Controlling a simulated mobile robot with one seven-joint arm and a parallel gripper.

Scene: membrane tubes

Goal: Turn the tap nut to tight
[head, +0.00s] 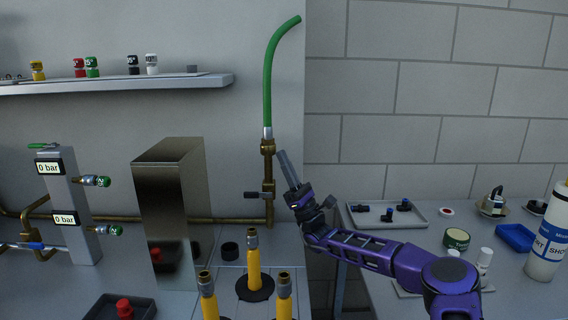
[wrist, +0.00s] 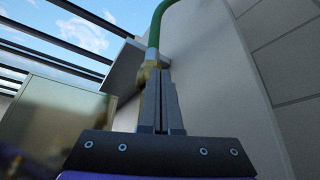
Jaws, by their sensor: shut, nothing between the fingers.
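The brass tap nut (head: 268,146) sits at the top of the upright brass tap, just under the silver end of a green hose (head: 270,80). The tap's dark lever (head: 257,195) points left, lower on the brass body. My gripper (head: 281,154) points up, with its fingertips just right of the nut; I cannot tell whether they touch it. In the wrist view, my two grey fingers (wrist: 159,74) are together with nothing between them. There the brass fitting (wrist: 148,76) shows partly behind the left finger, with the green hose rising above it.
Yellow tubes (head: 254,269) with brass ends stand in front of the tap. A metal box (head: 166,205) and a gauge block (head: 68,212) are to the left. A shelf (head: 120,86) with fittings is at upper left. A tray (head: 388,213) is on the right bench.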

